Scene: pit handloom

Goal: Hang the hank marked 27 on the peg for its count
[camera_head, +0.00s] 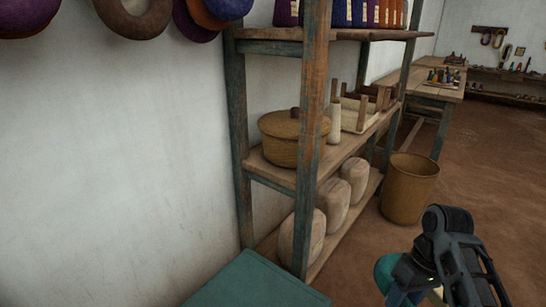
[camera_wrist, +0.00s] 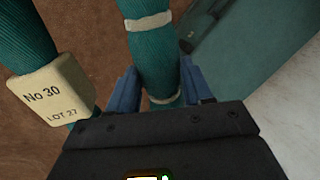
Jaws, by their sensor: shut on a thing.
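A teal yarn hank (camera_wrist: 150,50) with pale ties runs between the blue fingers of my gripper (camera_wrist: 160,78) in the wrist view. The fingers are shut on it. Another teal length of the yarn shows at the left, with a cream tag (camera_wrist: 55,92) reading "No 30" and "LOT 27". In the head view my gripper (camera_head: 405,290) is at the lower right, with part of the teal hank (camera_head: 384,270) beside it. The rest of the hank is out of frame or hidden. No peg can be made out clearly.
A wooden shelf rack (camera_head: 313,130) holds a lidded basket (camera_head: 290,148) and wrapped bundles. A tall woven basket (camera_head: 409,188) stands beside it. Several purple, orange and brown hanks (camera_head: 135,20) hang at the upper left. A teal flat top (camera_head: 255,283) is below. Open floor lies right.

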